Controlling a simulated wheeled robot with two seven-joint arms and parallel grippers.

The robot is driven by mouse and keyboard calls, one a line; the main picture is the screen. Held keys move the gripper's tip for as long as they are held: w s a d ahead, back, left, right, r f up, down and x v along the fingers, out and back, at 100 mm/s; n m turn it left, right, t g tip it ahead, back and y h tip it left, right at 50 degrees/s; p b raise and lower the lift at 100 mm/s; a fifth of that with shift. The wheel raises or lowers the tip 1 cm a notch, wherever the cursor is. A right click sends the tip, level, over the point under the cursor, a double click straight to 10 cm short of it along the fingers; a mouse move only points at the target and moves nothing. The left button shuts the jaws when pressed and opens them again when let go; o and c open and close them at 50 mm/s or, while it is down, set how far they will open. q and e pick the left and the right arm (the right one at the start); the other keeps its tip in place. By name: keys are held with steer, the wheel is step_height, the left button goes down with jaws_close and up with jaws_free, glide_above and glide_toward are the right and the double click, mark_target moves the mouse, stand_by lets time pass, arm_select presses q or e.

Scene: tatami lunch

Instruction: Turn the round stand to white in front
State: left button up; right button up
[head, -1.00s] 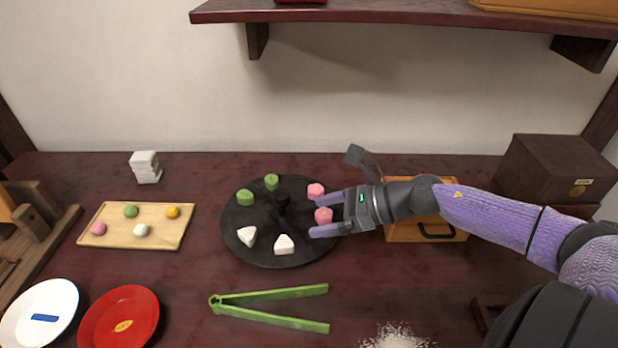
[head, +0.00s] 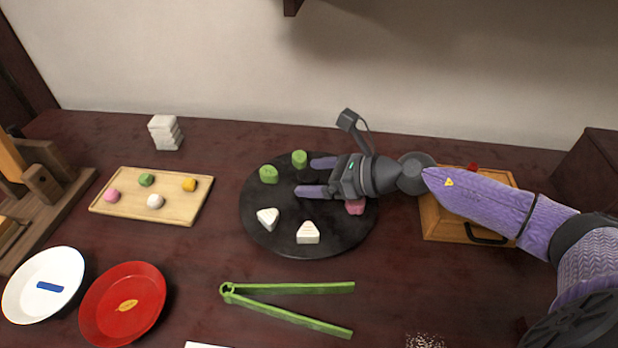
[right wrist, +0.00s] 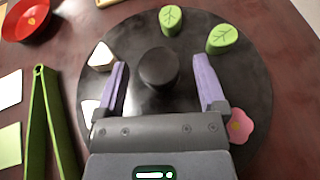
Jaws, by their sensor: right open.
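The round black stand (head: 275,238) lies on the dark table. Two white triangular pieces (head: 307,233) are on its front and front-left part, and two green pieces (head: 268,174) on its back-left part. A pink flower piece (head: 355,207) shows on the right, partly hidden by my gripper. My right gripper (head: 316,178) is open over the stand. In the right wrist view its fingers (right wrist: 160,85) lie on either side of the stand's black centre knob (right wrist: 158,68), with a gap on each side. I cannot tell whether they touch anything. My left gripper is not in view.
Green tongs (head: 290,290) lie in front of the stand. A wooden tray with small coloured balls (head: 130,205) is to the left. A white plate (head: 65,300) and a red plate (head: 105,325) are at front left. A wooden box (head: 440,215) stands right, beneath my right arm.

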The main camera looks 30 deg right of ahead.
steer(key=shift+w+a+f, duration=0.15)
steer(key=shift+w+a, duration=0.2)
steer(key=shift+w, duration=0.1)
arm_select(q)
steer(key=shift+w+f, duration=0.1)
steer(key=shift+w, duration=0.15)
arm_select(e)
steer(key=c, duration=0.5)
jaws_close()
